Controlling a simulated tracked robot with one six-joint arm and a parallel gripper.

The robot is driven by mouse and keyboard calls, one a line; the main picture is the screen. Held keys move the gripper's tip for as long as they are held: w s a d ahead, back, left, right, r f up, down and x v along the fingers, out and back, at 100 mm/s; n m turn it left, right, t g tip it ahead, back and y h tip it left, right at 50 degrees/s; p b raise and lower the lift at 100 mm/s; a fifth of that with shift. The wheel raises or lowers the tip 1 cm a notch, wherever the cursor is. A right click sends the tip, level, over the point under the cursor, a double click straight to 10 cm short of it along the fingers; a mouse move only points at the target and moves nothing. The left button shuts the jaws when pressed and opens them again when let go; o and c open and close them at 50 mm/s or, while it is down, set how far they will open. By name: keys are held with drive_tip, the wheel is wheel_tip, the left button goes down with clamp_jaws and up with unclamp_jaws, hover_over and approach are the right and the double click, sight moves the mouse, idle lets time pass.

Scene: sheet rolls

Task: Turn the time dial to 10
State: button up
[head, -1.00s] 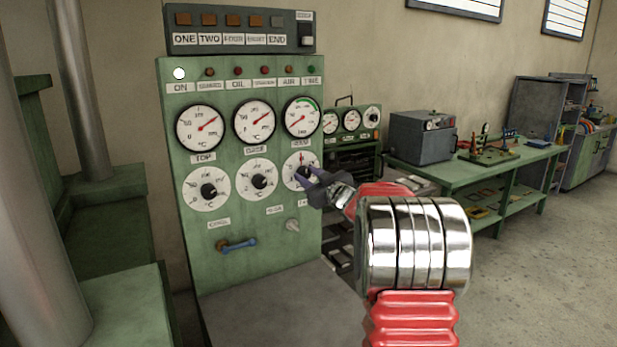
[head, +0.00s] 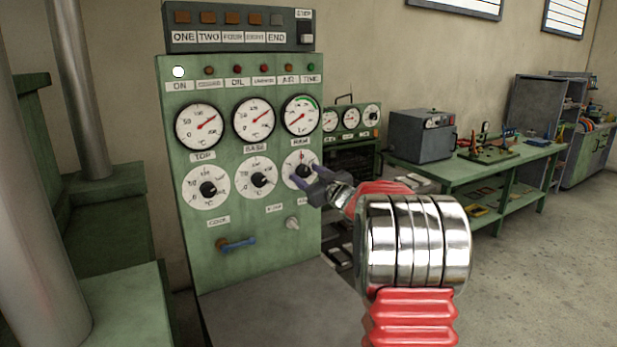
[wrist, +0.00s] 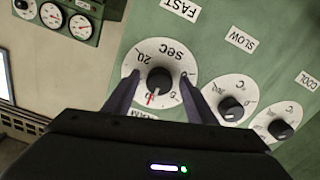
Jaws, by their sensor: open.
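The time dial (head: 302,158) is a white round face marked "sec" with a black knob and a red pointer. It is the right one in the lower row of the green panel. In the wrist view it appears upside down, with its black knob (wrist: 160,81) between my fingers and the "20" mark at upper left. The red pointer (wrist: 150,98) points down, slightly left, there; in the head view it points about straight up. My gripper (head: 300,174) is open, one finger on either side of the knob, with no clear contact. The fingers partly cover the dial's face and its scale.
Two similar dials, left (head: 206,188) and middle (head: 257,179), sit beside it. Gauges are above. A blue-handled lever (head: 238,244) and a small pale knob (head: 292,224) are below. A green workbench (head: 480,170) stands at the right.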

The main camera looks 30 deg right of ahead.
drive_tip(key=shift+s+r, duration=0.1)
drive_tip(key=s, duration=1.3)
drive_tip(key=shift+s+a, duration=0.3)
drive_tip(key=shift+a, duration=0.1)
